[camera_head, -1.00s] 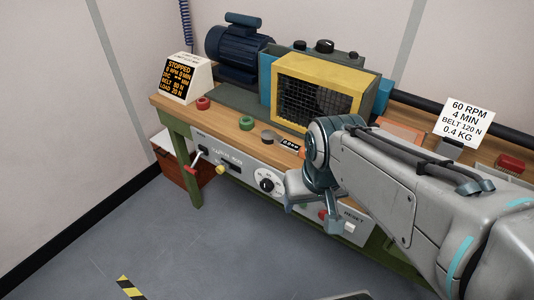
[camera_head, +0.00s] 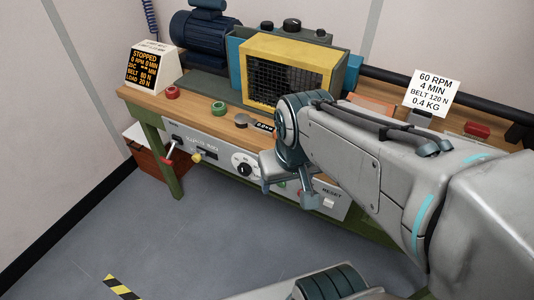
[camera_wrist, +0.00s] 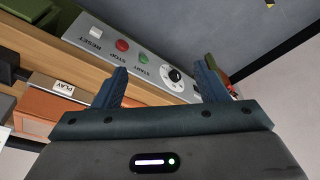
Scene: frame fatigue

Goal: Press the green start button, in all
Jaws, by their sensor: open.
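The green start button (camera_wrist: 143,58) is on the grey control panel (camera_wrist: 165,72), labelled START, in the wrist view. It lies between the red button (camera_wrist: 122,45) and the black-and-white dial (camera_wrist: 174,75). My gripper (camera_wrist: 161,66) is open and empty, its two dark fingers apart with the panel beyond them. In the head view my gripper (camera_head: 286,182) is in front of the panel and largely covers the start button area. I cannot tell the exact gap to the button. The display (camera_head: 147,68) reads STOPPED.
A white RESET switch (camera_wrist: 96,31) is past the red button. The yellow guard cage (camera_head: 288,75) and blue motor (camera_head: 203,45) stand on the wooden bench (camera_head: 190,106).

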